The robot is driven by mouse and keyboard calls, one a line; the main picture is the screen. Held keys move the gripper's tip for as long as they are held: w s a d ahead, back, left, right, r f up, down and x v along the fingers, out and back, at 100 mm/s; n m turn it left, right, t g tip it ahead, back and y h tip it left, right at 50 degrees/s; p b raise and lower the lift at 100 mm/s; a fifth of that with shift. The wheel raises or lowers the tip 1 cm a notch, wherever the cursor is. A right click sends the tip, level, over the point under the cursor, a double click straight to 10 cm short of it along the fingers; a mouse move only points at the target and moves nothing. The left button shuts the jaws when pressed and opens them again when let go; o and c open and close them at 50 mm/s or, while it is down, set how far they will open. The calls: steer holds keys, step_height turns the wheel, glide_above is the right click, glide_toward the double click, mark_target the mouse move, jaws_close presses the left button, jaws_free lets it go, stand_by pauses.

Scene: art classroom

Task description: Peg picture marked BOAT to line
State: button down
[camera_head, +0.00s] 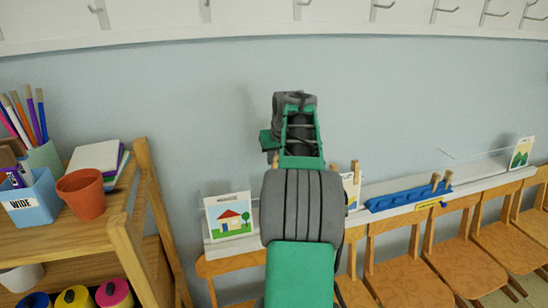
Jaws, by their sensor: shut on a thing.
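My green and grey arm (303,205) reaches up the middle of the view toward the wall. It hides its own gripper, so I cannot see the jaws or what is between them. A picture card of a house with a red roof (232,217) stands on the white ledge, left of the arm. Another card (350,188) shows just right of the arm, mostly hidden. A card with green hills (520,153) stands at the ledge's far right. I can read BOAT on none of them. A peg-like wooden piece (356,171) shows beside the arm. No line is clearly visible.
Wooden chairs (405,275) stand in a row before the white ledge (385,208). A wooden shelf (125,225) at left holds a terracotta pot (81,195), a blue box marked WIDE (33,203), books (97,158) and paint pots (113,292). Hooks (381,8) run along the top.

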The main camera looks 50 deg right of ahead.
steer(key=shift+w+f+b, duration=0.25)
steer(key=shift+f+b, duration=0.45)
steer(key=shift+f, duration=0.45)
steer(key=f+b, duration=0.4)
steer(key=f, duration=0.1)
steer(key=shift+s+a+f+b, duration=0.2)
steer(key=shift+s+b, duration=0.15)
steer(key=shift+s, duration=0.05)
steer(key=c, duration=1.3)
jaws_free()
steer(key=shift+o, duration=0.3)
steer(key=shift+o, duration=0.9)
steer(key=shift+r, duration=0.1)
